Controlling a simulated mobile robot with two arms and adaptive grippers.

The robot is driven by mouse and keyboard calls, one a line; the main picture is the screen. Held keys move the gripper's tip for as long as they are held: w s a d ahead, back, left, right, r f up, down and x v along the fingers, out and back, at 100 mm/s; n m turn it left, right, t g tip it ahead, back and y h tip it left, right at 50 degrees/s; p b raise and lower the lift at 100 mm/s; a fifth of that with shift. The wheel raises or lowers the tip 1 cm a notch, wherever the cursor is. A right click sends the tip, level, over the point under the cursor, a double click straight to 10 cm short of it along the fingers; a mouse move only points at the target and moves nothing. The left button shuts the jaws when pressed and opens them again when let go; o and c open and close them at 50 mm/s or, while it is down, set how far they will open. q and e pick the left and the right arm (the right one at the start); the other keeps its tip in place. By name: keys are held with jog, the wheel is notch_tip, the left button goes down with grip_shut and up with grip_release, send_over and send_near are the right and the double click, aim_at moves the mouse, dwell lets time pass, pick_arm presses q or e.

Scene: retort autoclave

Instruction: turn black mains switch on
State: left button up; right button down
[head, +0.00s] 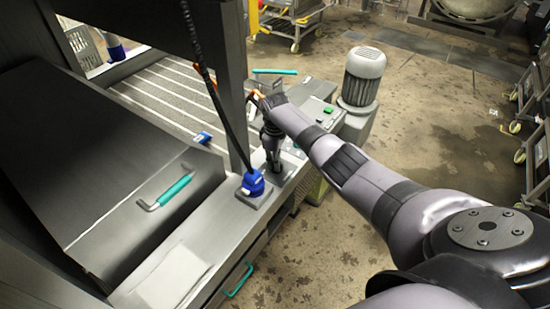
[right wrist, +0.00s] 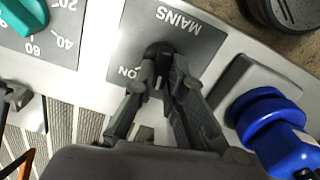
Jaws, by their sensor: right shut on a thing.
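The black mains switch (right wrist: 158,52) sits on a grey plate (right wrist: 195,40) marked "MAINS" and "ON" in the right wrist view. My right gripper (right wrist: 160,82) is shut on the switch, with one finger on each side. A small light mark shows between the fingertips; which way the switch points is hard to tell. In the head view my right gripper (head: 272,150) reaches down onto the panel, and its wrist and fingers hide the switch. My left gripper is not in view.
A blue plug (right wrist: 275,125) with a black cable (head: 210,80) stands close beside the switch. A teal dial (right wrist: 20,14) is on its other side. A green button (head: 328,110) and a motor (head: 362,75) lie beyond. A steel lid (head: 100,150) fills the left.

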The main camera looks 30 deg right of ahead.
jog(key=m+p, duration=0.1)
jog(key=m, duration=0.4)
jog(key=shift+w+r+m+p, duration=0.1)
jog(key=shift+r+m+p, duration=0.05)
jog(key=shift+m+p, duration=0.2)
jog(key=m, duration=0.1)
jog(key=m+p, duration=0.1)
jog(key=m, duration=0.3)
jog(key=shift+d, duration=0.25)
jog(key=shift+m, duration=0.25)
jog(key=c, duration=1.6)
grip_release()
jog(key=shift+c, duration=0.2)
notch_tip(320, 180, up, 12)
